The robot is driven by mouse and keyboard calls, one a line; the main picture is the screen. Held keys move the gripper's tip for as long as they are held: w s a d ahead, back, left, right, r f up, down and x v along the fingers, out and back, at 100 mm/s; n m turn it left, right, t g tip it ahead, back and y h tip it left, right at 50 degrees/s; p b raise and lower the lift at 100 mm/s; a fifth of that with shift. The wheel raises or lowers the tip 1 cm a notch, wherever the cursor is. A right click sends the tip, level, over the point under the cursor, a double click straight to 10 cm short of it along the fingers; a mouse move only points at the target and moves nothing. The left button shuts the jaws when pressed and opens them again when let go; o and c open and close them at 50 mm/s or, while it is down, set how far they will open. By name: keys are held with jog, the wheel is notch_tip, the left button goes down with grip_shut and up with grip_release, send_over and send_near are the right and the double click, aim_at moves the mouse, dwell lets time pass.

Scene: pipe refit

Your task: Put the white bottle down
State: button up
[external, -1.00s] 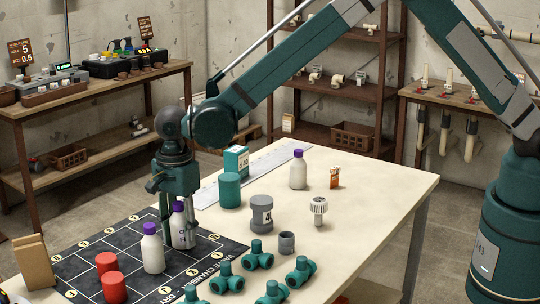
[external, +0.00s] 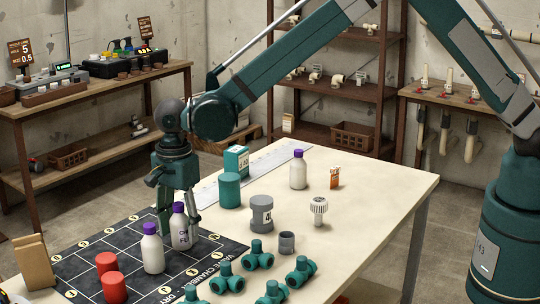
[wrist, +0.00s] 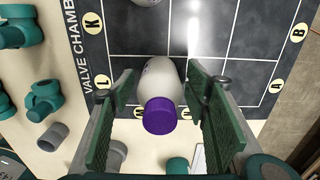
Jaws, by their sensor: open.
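A white bottle with a purple cap (external: 180,230) stands upright on the black gridded mat (external: 90,262). My gripper (external: 178,220) is open around it, with a finger on either side. In the wrist view the bottle (wrist: 162,90) lies between the two green-padded fingers of my gripper (wrist: 165,130), with visible gaps on both sides. A second white bottle with a purple cap (external: 152,250) stands just in front and to the left on the mat. A third such bottle (external: 298,170) stands on the bare table toward the back.
Two red cylinders (external: 112,286) stand on the mat. Several green pipe fittings (external: 257,256), a grey numbered canister (external: 261,214), a green cylinder (external: 229,190) and a white ribbed part (external: 318,210) stand on the table. The table's right side (external: 385,195) is clear.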

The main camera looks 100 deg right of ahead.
aim_at(180, 204)
notch_tip(180, 204, up, 10)
jog(key=shift+r+p, duration=0.15)
jog(key=shift+p, duration=0.35)
dwell(0.6)
jog(key=shift+s+a+r, duration=0.1)
jog(key=shift+s+r, duration=0.15)
jog(key=shift+r, duration=0.2)
jog(key=s+a+r+n+t, duration=0.1)
jog(key=s+a+r+n, duration=0.25)
jog(key=s+r, duration=0.4)
jog(key=s+a+r+n+t, duration=0.1)
jog(key=s+a+r+n, duration=0.1)
jog(key=s+r+n, duration=0.45)
jog(key=s+a+r+n+t, duration=0.1)
jog(key=s+a+r+n, duration=0.15)
jog(key=s+r, duration=0.6)
jog(key=s+a+f+n+t, duration=0.2)
jog(key=s+n, duration=0.5)
jog(key=s, duration=0.8)
jog(key=s+a+f+n+t, duration=0.2)
jog(key=s+n, duration=0.5)
jog(key=s, duration=0.8)
jog(key=shift+a, duration=0.35)
